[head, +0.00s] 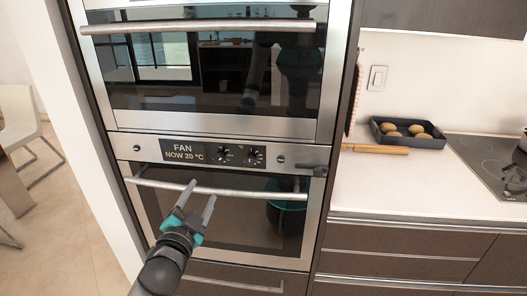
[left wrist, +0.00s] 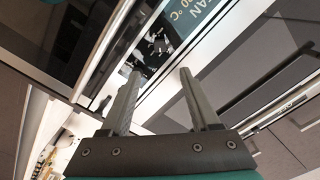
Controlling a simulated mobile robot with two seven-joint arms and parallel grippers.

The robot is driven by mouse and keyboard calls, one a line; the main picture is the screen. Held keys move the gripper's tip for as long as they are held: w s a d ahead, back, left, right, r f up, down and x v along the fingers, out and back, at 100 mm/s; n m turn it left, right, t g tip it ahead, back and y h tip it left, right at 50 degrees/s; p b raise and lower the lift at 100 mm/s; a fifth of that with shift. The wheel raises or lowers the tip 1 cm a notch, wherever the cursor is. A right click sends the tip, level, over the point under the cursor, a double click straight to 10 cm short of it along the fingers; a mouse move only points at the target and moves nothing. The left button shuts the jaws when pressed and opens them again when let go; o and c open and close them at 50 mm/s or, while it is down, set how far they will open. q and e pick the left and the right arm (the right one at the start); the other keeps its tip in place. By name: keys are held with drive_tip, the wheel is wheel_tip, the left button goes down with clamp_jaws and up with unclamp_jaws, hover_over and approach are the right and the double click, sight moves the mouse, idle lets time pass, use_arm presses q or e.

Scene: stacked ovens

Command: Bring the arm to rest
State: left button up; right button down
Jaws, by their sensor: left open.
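My left gripper (head: 200,207) is open and empty in front of the lower oven (head: 240,225). Its two fingers point up toward the oven's handle bar (head: 240,191). In the head view the fingertips overlap the left part of the bar; I cannot tell whether they touch it. In the left wrist view the open gripper (left wrist: 158,85) has nothing between its fingers, and part of the oven display (left wrist: 185,20) shows beyond them. The lower oven door is shut. My right gripper is not in view.
An upper oven (head: 210,70) with its door shut sits above.

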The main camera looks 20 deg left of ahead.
use_arm(q)
drive_tip(key=s+d+f+n+g+h+b, duration=0.1)
drive_tip(key=s+d+f+g, duration=0.15)
drive_tip(key=f, duration=0.85)
drive_tip(key=s+d+f+g+h, duration=0.1)
drive_tip(key=s+d+f+g, duration=0.2)
drive_tip(key=f, duration=0.8)
drive_tip(key=s+d+f+n+g+h+b, duration=0.15)
drive_tip(key=s+f, duration=0.25)
drive_tip(key=f, duration=0.7)
drive_tip(key=s+d+f+g, duration=0.2)
drive_tip(key=s+f+g, duration=0.1)
drive_tip(key=s+f, duration=0.4)
drive_tip(key=s+d+f+n+g+b, duration=0.1)
drive_tip(key=s+f, duration=0.5)
drive_tip(key=s, duration=0.8)
drive_tip(key=s+d+f+g, duration=0.4)
drive_tip(key=s+f, duration=0.3)
drive_tip(key=s, duration=0.4)
drive_tip(key=shift+f+g+h, duration=0.3)
drive_tip(key=shift+g+h, duration=0.15)
drive_tip(key=shift+g, duration=0.25)
